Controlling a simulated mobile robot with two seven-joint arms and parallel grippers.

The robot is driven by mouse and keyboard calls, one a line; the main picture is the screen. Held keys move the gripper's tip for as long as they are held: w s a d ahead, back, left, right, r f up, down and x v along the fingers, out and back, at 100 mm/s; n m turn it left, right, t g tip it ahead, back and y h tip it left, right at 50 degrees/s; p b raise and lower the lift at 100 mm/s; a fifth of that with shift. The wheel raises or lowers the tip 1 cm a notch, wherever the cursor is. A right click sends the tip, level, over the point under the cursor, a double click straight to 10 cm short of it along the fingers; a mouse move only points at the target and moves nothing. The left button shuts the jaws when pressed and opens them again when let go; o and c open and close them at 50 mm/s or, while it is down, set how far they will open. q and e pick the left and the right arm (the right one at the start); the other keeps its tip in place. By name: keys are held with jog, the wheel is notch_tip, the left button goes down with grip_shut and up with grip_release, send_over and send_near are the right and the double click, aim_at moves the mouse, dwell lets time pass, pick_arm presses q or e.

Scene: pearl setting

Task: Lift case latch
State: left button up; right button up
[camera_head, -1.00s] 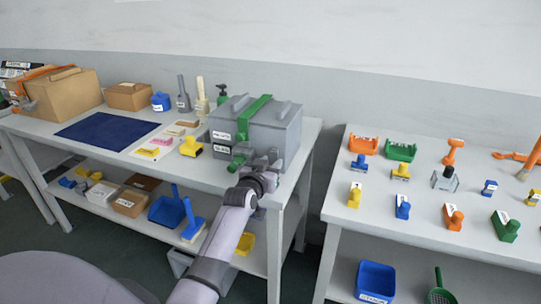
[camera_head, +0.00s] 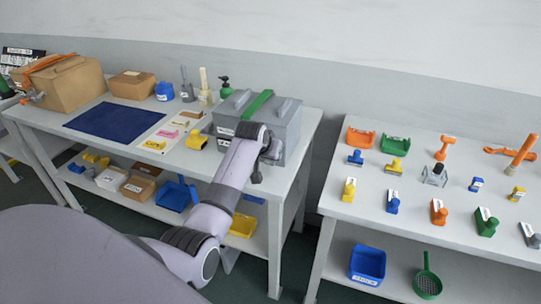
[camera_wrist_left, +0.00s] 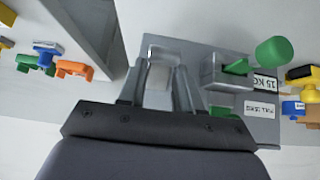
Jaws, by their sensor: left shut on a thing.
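The grey case (camera_head: 288,122) stands at the right end of the left workbench, with a green strap (camera_head: 258,102) over its lid. In the head view my arm and wrist cover the case's lower front, so the fingertips and latch are hidden there. My right gripper is not in view.
The case has white labels (camera_wrist_left: 262,108) beside the latch. A gap separates this bench from the right table (camera_head: 340,205), which holds several coloured tools.

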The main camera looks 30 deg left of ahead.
pick_arm(q)
jog(key=shift+w+a+r+g+h, duration=0.1)
jog(key=shift+r+g+h, duration=0.2)
jog(key=shift+g, duration=0.65)
jog(key=shift+w+r+g+h, duration=0.1)
jog(key=shift+r+g+h, duration=0.2)
jog(key=shift+g, duration=0.65)
jog(key=shift+r, duration=0.1)
jog(key=o, duration=0.9)
jog(key=shift+o, duration=0.2)
jog(key=v, duration=0.7)
